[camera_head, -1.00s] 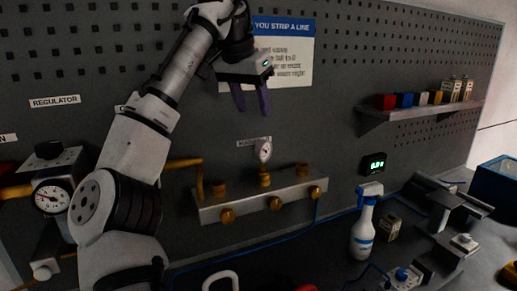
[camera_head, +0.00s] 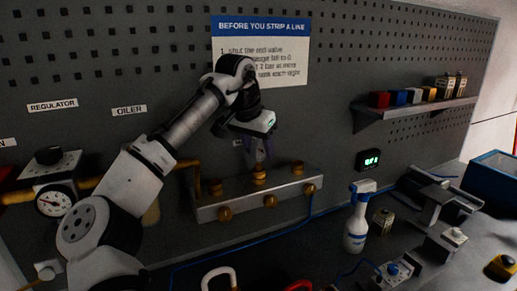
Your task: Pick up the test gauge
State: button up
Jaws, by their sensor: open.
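The metal manifold block (camera_head: 240,204) is mounted against the pegboard, with brass fittings on its top and front. The small round test gauge is on the middle top fitting (camera_head: 259,171) in the earlier view. Now it is hidden, or nearly so, behind my gripper. My gripper (camera_head: 256,158) points down just above that fitting, with its dark fingers open. I cannot tell whether the fingers are around the gauge or in front of it, or whether they touch it.
A regulator with a dial (camera_head: 54,202) is at the left. A spray bottle (camera_head: 357,218) and a small box (camera_head: 383,221) stand right of the manifold. A shelf (camera_head: 415,109) holds coloured blocks. A blue bin (camera_head: 493,180) is at the far right. A blue hose (camera_head: 230,257) crosses the bench.

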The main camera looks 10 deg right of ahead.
jog(key=shift+f, duration=0.2)
grip_shut()
jog(key=shift+s+d+r+b, duration=0.1)
jog(key=shift+r+b, duration=0.1)
jog(key=shift+b, duration=0.25)
